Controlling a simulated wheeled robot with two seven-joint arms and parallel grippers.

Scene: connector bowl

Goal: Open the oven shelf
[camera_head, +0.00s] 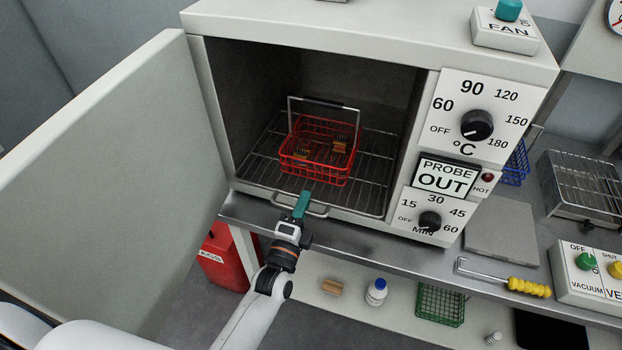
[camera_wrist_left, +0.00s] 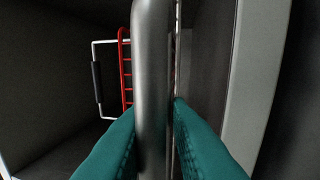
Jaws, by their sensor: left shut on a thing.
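The oven (camera_head: 370,40) stands with its door (camera_head: 120,170) swung open to the left. Inside it the wire shelf (camera_head: 260,168) carries a red basket (camera_head: 318,165) with a dark-gripped handle and small parts in it. A metal bar handle (camera_head: 317,211) is at the shelf's front edge. My left gripper (camera_head: 302,204) is at that handle, its teal fingers shut on the bar. In the left wrist view the teal fingers (camera_wrist_left: 155,125) lie on both sides of the bar handle (camera_wrist_left: 152,60). My right gripper is in neither view.
Dials and a PROBE OUT sign (camera_head: 446,176) are right of the opening. A hooked tool with a yellow grip (camera_head: 528,287) lies on the bench. Below are a white bottle (camera_head: 376,292), a green basket (camera_head: 440,305) and a red container (camera_head: 222,257).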

